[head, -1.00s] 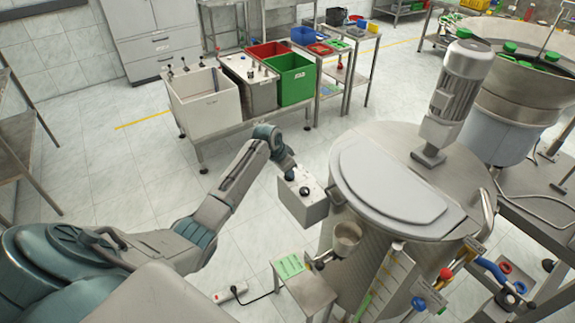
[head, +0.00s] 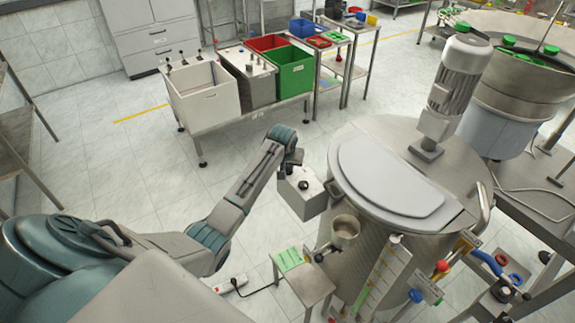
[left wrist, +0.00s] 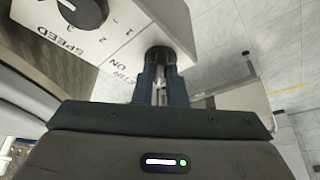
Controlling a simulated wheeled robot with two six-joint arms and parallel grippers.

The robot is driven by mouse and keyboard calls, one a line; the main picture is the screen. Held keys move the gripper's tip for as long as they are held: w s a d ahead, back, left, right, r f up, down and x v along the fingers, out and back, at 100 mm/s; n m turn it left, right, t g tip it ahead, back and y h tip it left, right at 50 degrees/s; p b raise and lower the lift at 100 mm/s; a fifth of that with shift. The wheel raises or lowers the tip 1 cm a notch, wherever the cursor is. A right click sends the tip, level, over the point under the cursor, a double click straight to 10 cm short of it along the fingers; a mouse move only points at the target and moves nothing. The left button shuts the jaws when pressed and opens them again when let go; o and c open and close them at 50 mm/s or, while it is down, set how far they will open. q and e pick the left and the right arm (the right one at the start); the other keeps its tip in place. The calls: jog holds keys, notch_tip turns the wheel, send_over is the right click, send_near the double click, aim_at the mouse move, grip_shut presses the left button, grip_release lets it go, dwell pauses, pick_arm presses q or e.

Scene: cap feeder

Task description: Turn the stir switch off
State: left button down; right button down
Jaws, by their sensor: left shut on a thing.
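The grey control box (head: 302,203) is fixed at the left side of the steel tank. In the left wrist view its face (left wrist: 125,30) carries a dark SPEED knob (left wrist: 84,12) and the words STIR and ON. The stir switch (left wrist: 159,53) is a dark round part beside these words. My left gripper (left wrist: 159,72) has its two fingers closed around it. The fingertips hide part of the switch, so its exact setting is unclear. In the head view my left gripper (head: 291,168) is at the box's upper edge, and the switch is hidden there. My right gripper is not in view.
The steel tank (head: 345,265) with a grey lid (head: 385,180) and motor (head: 456,85) stands right of the box. A small stand (head: 312,282) with a green-marked top is below it. White and green bins (head: 295,75) stand behind, with open floor between.

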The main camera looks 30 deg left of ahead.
pick_arm(q)
jog(key=shift+w+r, duration=0.1)
jog(key=shift+r, duration=0.05)
dwell(0.3)
jog(key=c, duration=1.5)
grip_release()
jog(key=shift+o, duration=0.2)
jog(key=b+v, duration=0.3)
jog(key=v, duration=0.7)
jog(key=shift+r+b, duration=0.3)
jog(key=shift+r, duration=0.05)
jog(key=shift+s+d, duration=0.1)
jog(key=shift+s, duration=0.1)
